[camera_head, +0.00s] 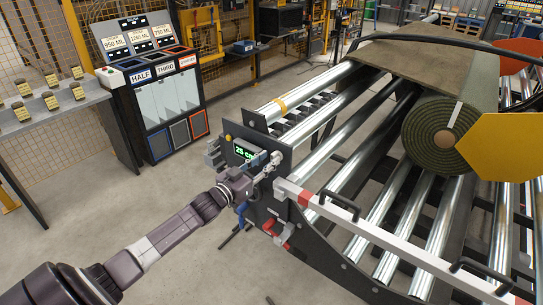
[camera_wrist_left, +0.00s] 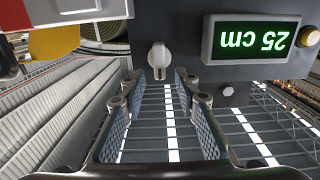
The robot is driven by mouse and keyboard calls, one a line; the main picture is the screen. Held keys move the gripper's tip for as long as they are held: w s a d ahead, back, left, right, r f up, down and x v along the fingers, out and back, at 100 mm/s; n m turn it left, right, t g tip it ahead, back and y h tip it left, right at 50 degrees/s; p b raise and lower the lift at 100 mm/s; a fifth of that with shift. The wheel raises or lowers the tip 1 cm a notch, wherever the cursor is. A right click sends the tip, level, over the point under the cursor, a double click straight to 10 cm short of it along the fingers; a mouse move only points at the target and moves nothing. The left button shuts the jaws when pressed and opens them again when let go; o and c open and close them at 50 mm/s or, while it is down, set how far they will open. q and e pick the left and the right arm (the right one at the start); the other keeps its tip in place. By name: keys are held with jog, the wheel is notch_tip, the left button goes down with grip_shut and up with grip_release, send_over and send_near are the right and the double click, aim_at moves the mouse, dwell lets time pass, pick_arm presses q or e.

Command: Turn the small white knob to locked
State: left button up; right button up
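The small white knob (camera_wrist_left: 159,57) sits on the dark end panel in the left wrist view, its narrow grip pointing down in that picture. Beside it is the display (camera_wrist_left: 250,40), which reads 25 cm upside down; the display (camera_head: 245,152) also shows in the head view. My left gripper (camera_wrist_left: 160,82) is open, its two fingers on either side of the line to the knob. No contact with the knob can be seen. My right gripper is not in view.
A roller table (camera_head: 340,140) carries a turf roll (camera_head: 440,135) at the right. A sorting stand (camera_head: 165,90) and a shelf with jars (camera_head: 40,125) stand at the left. Floor between is clear.

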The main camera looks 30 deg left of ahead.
pick_arm(q)
jog(key=shift+w, duration=1.25)
grip_shut()
